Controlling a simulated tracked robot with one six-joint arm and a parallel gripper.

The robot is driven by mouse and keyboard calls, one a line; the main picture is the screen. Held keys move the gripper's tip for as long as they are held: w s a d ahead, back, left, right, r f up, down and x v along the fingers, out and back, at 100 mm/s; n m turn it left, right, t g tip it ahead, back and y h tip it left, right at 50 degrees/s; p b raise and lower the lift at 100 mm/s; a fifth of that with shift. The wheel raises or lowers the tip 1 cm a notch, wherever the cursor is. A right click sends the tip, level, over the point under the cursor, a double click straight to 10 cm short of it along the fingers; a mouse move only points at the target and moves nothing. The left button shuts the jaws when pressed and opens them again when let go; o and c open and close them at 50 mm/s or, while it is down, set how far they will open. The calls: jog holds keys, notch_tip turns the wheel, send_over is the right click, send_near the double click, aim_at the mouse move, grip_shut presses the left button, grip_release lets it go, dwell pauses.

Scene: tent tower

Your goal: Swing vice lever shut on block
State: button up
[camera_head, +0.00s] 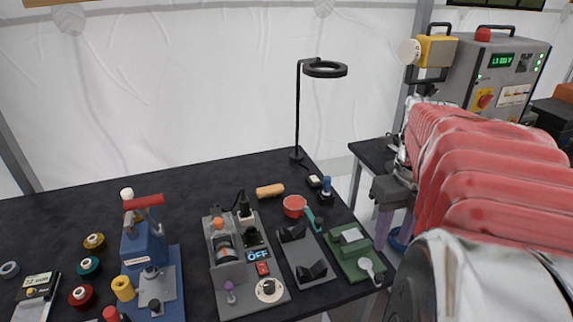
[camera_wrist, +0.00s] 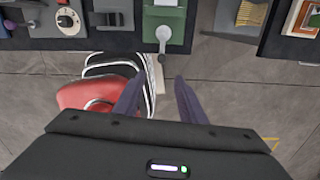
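The green vice (camera_head: 350,255) sits at the right front of the dark table, with a pale grey block-like piece (camera_head: 352,236) on it. Its lever has a pale round hub (camera_head: 367,264) and a short arm with a dark tip, reaching toward the table's front edge. In the wrist view the vice (camera_wrist: 163,22) is at top centre, and the lever (camera_wrist: 163,36) points down toward my gripper (camera_wrist: 159,80). My gripper is open and empty, its two purple fingers on either side of the lever's line, short of its tip. In the head view my gripper (camera_head: 394,228) is right of the vice.
A grey fixture with black V-blocks (camera_head: 303,255) stands left of the vice, with a red-and-green tool (camera_head: 297,207) behind. A switch panel (camera_head: 245,255) and blue press (camera_head: 150,250) are further left. A red-and-white object (camera_wrist: 95,95) lies below the table edge.

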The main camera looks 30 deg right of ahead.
jog(key=shift+r, duration=0.35)
jog(key=shift+c, duration=0.3)
jog(key=shift+w+a+r+n, duration=0.1)
jog(key=shift+w+a+n, duration=0.05)
jog(key=shift+w+n, duration=0.15)
jog(key=c, duration=0.3)
jog(key=w+a+n, duration=0.1)
jog(key=w+a+r+n, duration=0.1)
jog(key=n, duration=0.1)
jog(key=w+n+t+h, duration=0.1)
jog(key=w+n, duration=0.1)
jog(key=shift+a+r, duration=0.3)
jog(key=shift+a, duration=0.1)
grip_shut()
jog(key=a+f+n+t, duration=0.1)
jog(key=a+n+t, duration=0.1)
jog(key=a+n, duration=1)
jog(key=a+f+n+t+y, duration=0.1)
jog(key=a+f+n+t, duration=0.1)
jog(key=a+n, duration=0.9)
jog(key=n, duration=1)
jog(key=shift+w+a+n+t, duration=0.3)
jog(key=shift+w+a, duration=0.05)
jog(key=shift+s, duration=0.1)
